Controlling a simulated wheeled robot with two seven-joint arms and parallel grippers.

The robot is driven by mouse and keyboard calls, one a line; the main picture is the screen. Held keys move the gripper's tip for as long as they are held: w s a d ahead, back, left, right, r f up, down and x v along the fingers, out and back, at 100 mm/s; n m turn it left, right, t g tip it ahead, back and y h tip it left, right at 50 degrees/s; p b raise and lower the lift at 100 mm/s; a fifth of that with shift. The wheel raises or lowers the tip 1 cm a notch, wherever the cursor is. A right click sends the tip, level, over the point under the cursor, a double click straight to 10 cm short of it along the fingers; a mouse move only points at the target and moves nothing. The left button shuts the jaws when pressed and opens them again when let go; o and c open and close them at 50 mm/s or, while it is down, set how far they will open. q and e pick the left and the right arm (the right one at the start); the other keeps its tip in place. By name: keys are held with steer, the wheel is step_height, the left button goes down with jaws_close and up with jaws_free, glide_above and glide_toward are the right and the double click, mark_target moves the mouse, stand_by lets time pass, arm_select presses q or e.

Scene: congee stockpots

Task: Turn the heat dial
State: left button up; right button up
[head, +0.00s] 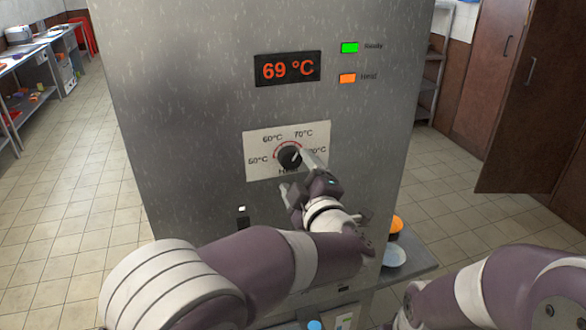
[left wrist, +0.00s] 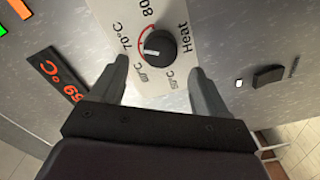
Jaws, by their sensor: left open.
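The heat dial (head: 289,157) is a round black knob with a white mark, on a white scale plate (head: 259,172) on the steel machine front. In the left wrist view the dial (left wrist: 160,47) lies just beyond and between the fingertips, its mark toward the 70°C side. My left gripper (head: 297,172) is open in front of the dial; it also shows in the left wrist view (left wrist: 161,66), one finger to each side. Contact with the knob cannot be made out. The display (head: 287,69) reads 69 °C. My right arm shows at lower right; its gripper is out of view.
A green Ready light (head: 349,47) and an orange Heat light (head: 347,78) are lit. A black switch (head: 242,221) sits below left of the dial. Bowls (head: 394,257) stand on a low shelf at the right. Tiled floor is clear at the left.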

arm_select(q)
steer(key=b+v, duration=0.1)
steer(key=v, duration=0.7)
steer(key=shift+s, duration=0.1)
steer(key=w+a+f+m+g+h+p, duration=0.3)
steer(key=w+a+f+m+g+h, duration=0.15)
steer(key=a+f+m+h, duration=0.5)
steer(key=s+a+f+m+g+y, duration=0.2)
steer(key=s+a+f+g, duration=0.3)
steer(key=s, duration=0.5)
steer(key=s+a+f+m+g+y, duration=0.2)
steer(key=s+a+f+m+g, duration=0.2)
steer(key=s, duration=0.6)
steer(key=a+f+g+p, duration=0.1)
steer(key=a+f+g, duration=0.1)
steer(key=a, duration=0.1)
steer(key=shift+s+a, duration=0.25)
steer(key=shift+s, duration=0.15)
